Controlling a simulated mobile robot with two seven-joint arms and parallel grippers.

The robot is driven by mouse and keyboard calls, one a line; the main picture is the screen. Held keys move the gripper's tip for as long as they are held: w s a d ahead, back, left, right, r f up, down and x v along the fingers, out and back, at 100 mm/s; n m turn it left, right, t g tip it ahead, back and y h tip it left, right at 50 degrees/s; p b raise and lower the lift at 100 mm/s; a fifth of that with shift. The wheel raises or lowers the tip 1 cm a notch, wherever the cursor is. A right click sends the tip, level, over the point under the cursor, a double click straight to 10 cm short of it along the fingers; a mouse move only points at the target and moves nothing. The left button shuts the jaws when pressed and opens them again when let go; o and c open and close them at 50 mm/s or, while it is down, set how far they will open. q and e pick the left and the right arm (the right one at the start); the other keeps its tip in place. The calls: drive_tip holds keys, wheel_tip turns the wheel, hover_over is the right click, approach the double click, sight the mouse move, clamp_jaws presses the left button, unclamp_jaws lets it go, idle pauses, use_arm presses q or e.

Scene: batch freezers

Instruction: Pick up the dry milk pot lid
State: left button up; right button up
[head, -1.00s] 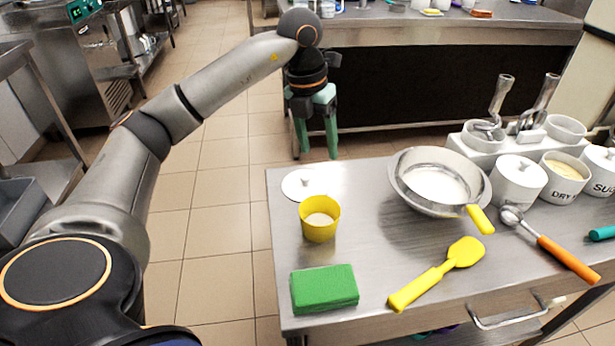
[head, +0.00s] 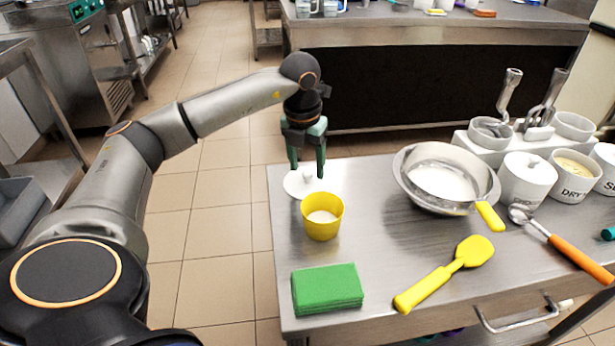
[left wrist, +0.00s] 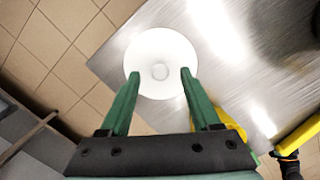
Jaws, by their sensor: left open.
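The dry milk pot lid is a round white disc (head: 297,187) with a small knob, lying flat near the far left corner of the steel table. In the left wrist view the white lid (left wrist: 160,62) shows with its knob in the middle. My left gripper (head: 307,176) is open and points down over the lid. I cannot tell the exact height of the fingertips. The open dry milk pot (head: 573,180) stands at the right, full of pale powder. My right gripper is not in view.
A yellow cup (head: 322,218) stands close in front of the lid. A green sponge stack (head: 327,288), yellow spatula (head: 445,273), steel bowl (head: 445,178), lidded white pot (head: 527,180) and orange-handled scoop (head: 560,243) occupy the table (head: 390,240).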

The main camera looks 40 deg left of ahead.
use_arm(q)
drive_tip(key=shift+f, duration=0.7)
drive_tip(key=shift+c, duration=0.4)
clamp_jaws()
